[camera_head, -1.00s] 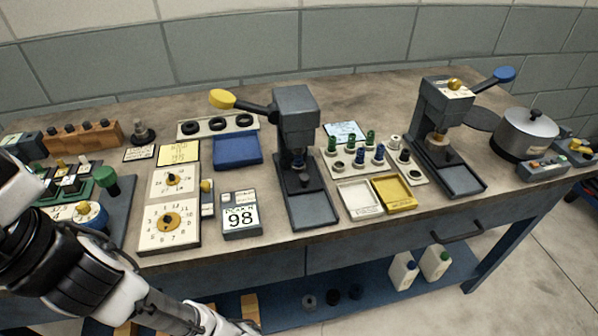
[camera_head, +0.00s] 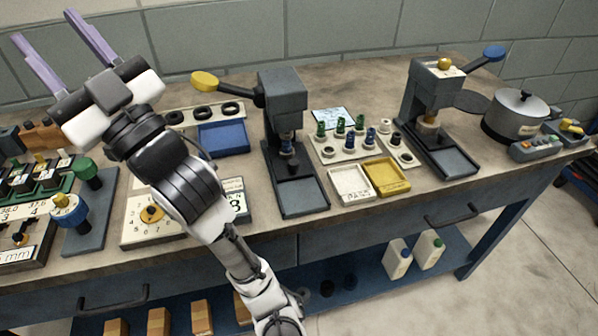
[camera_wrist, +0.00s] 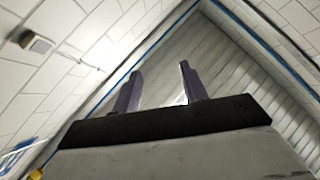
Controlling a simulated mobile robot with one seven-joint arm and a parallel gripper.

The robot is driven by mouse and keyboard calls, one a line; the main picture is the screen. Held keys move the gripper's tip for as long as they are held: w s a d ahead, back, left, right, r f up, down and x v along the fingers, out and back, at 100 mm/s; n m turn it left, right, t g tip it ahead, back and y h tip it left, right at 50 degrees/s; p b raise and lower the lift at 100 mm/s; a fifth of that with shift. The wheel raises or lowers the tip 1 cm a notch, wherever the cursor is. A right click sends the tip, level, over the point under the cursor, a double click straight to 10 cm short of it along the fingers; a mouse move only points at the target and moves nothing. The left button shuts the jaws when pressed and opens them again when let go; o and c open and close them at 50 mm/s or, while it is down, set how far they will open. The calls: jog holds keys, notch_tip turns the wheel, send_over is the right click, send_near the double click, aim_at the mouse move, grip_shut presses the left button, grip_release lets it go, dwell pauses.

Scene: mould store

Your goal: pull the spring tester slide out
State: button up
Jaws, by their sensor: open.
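Two grey lever presses stand on the bench, and I cannot tell which is the spring tester. One (camera_head: 283,100) has a yellow-knobbed lever and a dark base plate (camera_head: 300,196) reaching toward the front edge. The other (camera_head: 432,92), farther right, has a blue-knobbed lever and a similar base plate (camera_head: 455,162). I cannot tell either plate's slide position. My gripper (camera_head: 43,25) is open and empty, its purple fingers raised at upper left, well away from both presses. In the wrist view the fingers (camera_wrist: 160,70) are spread, with only walls and ceiling beyond.
Between the presses are a rack of springs (camera_head: 327,150), a white tray (camera_head: 350,182) and a yellow tray (camera_head: 386,177). A blue tray (camera_head: 222,138) lies left of the nearer press. A lidded pot (camera_head: 515,116) stands far right. My arm covers part of the dial boards.

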jog(key=w+d+f+m+t+h+b, duration=0.2)
jog(key=w+d+f+m+h, duration=0.1)
jog(key=w+d+f+h, duration=0.4)
jog(key=m+g+h+b, duration=0.4)
jog(key=h, duration=0.5)
send_near(296, 165)
jog(key=shift+g, duration=0.3)
jog(key=x, duration=0.8)
jog(key=shift+w+a, duration=0.15)
jog(key=shift+w, duration=0.25)
jog(key=shift+r, duration=0.1)
grip_shut()
